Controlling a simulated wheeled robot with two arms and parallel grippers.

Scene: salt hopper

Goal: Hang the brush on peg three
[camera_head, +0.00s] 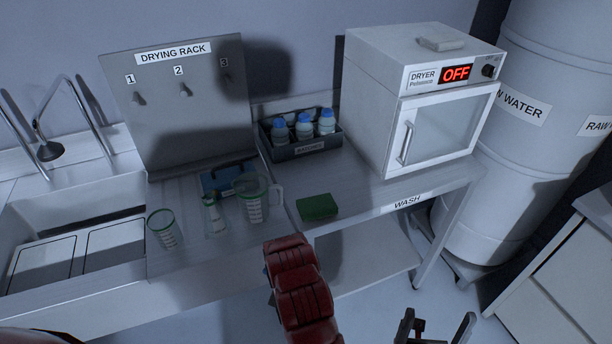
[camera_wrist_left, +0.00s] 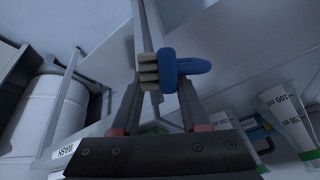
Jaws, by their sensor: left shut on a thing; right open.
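The brush (camera_wrist_left: 168,70), with a blue body and pale beige bristles, shows in the left wrist view. My left gripper (camera_wrist_left: 163,86) is shut on it, clear of the counter. In the head view I cannot make out the left gripper or brush; a red arm part of mine covers the lower middle. The grey drying rack (camera_head: 160,115) stands upright at the back left. Peg three (camera_head: 226,77) is at its upper right, in a dark shadow; no brush hangs there. My right gripper (camera_head: 435,326) is open and empty at the bottom edge, away from the rack.
Below the rack stand a green-rimmed beaker (camera_head: 165,228), a small flask (camera_head: 214,215), a measuring jug (camera_head: 252,198) and a blue item (camera_head: 226,178). A green sponge (camera_head: 317,207), a bottle crate (camera_head: 303,147) and the dryer (camera_head: 415,100) are to the right. A sink is left.

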